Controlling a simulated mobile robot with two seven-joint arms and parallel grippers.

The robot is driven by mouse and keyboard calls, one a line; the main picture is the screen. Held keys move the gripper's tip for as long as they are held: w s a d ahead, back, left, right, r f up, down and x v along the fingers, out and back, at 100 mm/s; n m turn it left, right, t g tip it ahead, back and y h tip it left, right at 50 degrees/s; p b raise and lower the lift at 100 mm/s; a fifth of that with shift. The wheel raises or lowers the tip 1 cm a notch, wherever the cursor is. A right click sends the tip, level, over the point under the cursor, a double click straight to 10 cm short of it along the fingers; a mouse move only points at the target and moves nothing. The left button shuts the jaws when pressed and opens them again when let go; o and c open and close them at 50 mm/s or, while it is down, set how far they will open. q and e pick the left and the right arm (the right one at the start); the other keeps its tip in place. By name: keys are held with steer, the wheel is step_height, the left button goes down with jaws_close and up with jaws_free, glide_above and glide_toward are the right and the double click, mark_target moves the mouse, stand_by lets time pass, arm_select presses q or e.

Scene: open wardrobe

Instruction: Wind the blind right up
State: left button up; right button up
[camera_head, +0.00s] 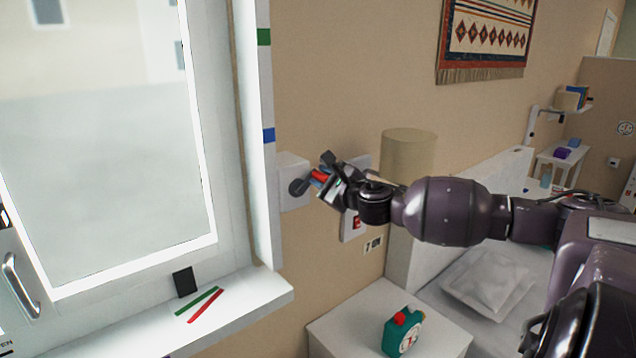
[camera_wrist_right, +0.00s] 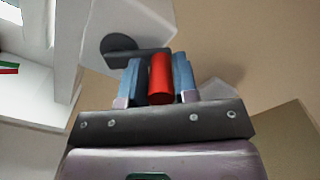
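The winder is a white box (camera_head: 292,180) on the wall right of the window, with a dark round hub (camera_head: 298,187). It also shows at the top of the right wrist view, with its dark hub (camera_wrist_right: 118,46) and crank arm. My right gripper (camera_head: 321,178) is at the winder. Its two blue fingers (camera_wrist_right: 158,82) lie close on both sides of the red crank handle (camera_wrist_right: 160,78). The window pane (camera_head: 100,140) looks pale and hazy; I cannot make out a blind edge on it. My left gripper is not in view.
The window's side frame carries a green mark (camera_head: 264,37) and a blue mark (camera_head: 268,135). Green and red strips (camera_head: 205,305) lie on the sill (camera_head: 250,305). A teal clock (camera_head: 402,332) stands on the white bedside table (camera_head: 345,325). A switch plate (camera_head: 355,225) is beneath my right wrist.

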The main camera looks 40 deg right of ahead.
steer(key=shift+a+r, duration=0.35)
steer(key=shift+a, duration=0.05)
steer(key=shift+a, duration=0.1)
steer(key=shift+a, duration=0.1)
steer(key=shift+o, duration=0.8)
steer(key=shift+a+r, duration=0.1)
steer(key=shift+a, duration=0.4)
steer(key=shift+o, duration=0.9)
steer(key=shift+w+a, duration=0.1)
steer(key=shift+a, duration=0.35)
